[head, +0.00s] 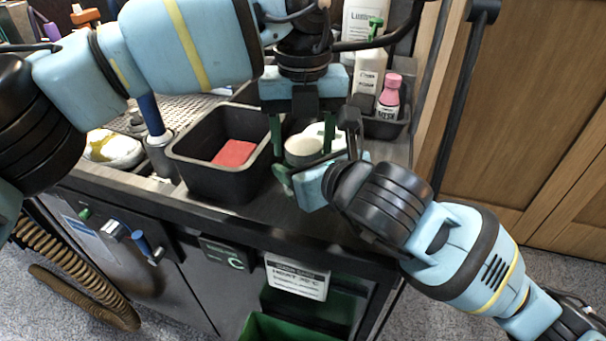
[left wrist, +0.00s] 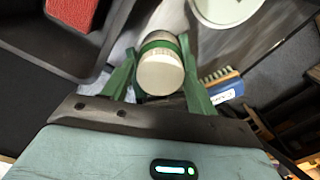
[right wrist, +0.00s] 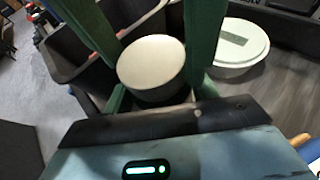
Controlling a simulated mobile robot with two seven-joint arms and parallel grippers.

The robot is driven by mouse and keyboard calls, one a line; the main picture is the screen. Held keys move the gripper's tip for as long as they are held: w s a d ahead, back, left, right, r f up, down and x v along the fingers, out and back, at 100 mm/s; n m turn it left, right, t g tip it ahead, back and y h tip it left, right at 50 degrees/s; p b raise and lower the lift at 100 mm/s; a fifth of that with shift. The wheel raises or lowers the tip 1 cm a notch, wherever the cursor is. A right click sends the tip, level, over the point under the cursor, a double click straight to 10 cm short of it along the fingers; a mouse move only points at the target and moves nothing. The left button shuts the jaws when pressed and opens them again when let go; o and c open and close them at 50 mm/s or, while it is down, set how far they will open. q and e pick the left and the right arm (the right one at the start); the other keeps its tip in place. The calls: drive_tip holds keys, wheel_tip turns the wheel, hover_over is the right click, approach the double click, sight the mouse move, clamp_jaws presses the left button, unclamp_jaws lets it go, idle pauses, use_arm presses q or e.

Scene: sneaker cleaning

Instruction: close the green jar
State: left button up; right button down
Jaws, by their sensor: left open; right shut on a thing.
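The jar has a round, pale lid-like top (head: 303,151) and stands at the counter's front, right of the black bin. The pale top also shows in the left wrist view (left wrist: 160,74) and the right wrist view (right wrist: 152,62); I cannot tell how firmly it is seated. My left gripper (head: 303,150) points down from above, open, with one green finger on each side of the top. My right gripper (head: 302,178) comes in low from the right and is shut on the jar body, which is mostly hidden by the fingers.
A black bin (head: 215,185) with a red sponge (head: 234,153) stands left of the jar. A white lidded dish (right wrist: 240,45) sits close beside the jar. A brush (left wrist: 220,82) lies nearby. Bottles, one with a pink cap (head: 389,95), stand in a black tray behind.

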use_arm(q)
drive_tip(key=c, duration=0.8)
drive_tip(key=shift+m, duration=1.7)
drive_tip(key=o, duration=1.1)
drive_tip(key=shift+c, duration=0.2)
drive_tip(key=shift+r, duration=2.25)
